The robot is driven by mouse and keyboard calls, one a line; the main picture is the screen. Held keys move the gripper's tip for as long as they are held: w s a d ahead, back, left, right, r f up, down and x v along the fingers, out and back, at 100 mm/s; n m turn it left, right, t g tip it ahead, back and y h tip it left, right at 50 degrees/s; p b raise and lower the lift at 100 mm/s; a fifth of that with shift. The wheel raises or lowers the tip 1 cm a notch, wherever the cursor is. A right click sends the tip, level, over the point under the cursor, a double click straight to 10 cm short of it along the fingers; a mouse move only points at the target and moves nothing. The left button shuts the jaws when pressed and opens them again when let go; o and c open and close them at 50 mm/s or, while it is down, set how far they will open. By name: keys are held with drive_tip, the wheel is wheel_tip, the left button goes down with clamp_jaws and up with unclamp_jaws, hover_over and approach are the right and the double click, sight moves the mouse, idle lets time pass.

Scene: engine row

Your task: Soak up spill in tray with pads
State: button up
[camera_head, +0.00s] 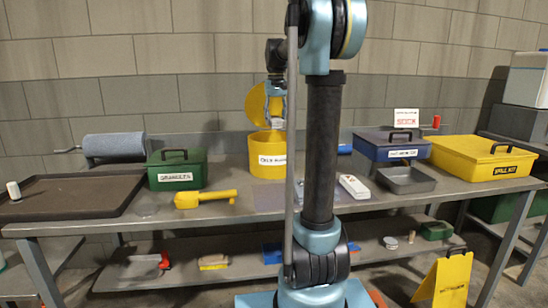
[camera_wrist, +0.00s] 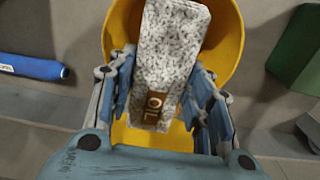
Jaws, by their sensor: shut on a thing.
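My gripper (camera_wrist: 160,95) is shut on a grey-speckled pad (camera_wrist: 172,45) marked "OIL". In the wrist view the pad is over the open mouth of a yellow bin (camera_wrist: 232,45). In the head view my gripper (camera_head: 275,108) is above the same labelled yellow bin (camera_head: 262,168), whose round lid (camera_head: 256,104) stands raised. A wide dark tray (camera_head: 85,188) lies at the left end of the bench, its surface brownish; I cannot tell how much of that is spill. A smaller grey tray (camera_head: 425,184) is at the right. My arm hides part of the bench.
A green "GRANULES" box (camera_head: 190,168), a yellow scoop (camera_head: 205,198) and a grey roll (camera_head: 115,144) are left of the bin. A blue box (camera_head: 380,149) and a yellow spill kit (camera_head: 490,165) are right. A yellow floor sign (camera_head: 450,280) stands in front.

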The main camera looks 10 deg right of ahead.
drive_tip(key=o, duration=1.1)
wheel_tip(320, 180, up, 12)
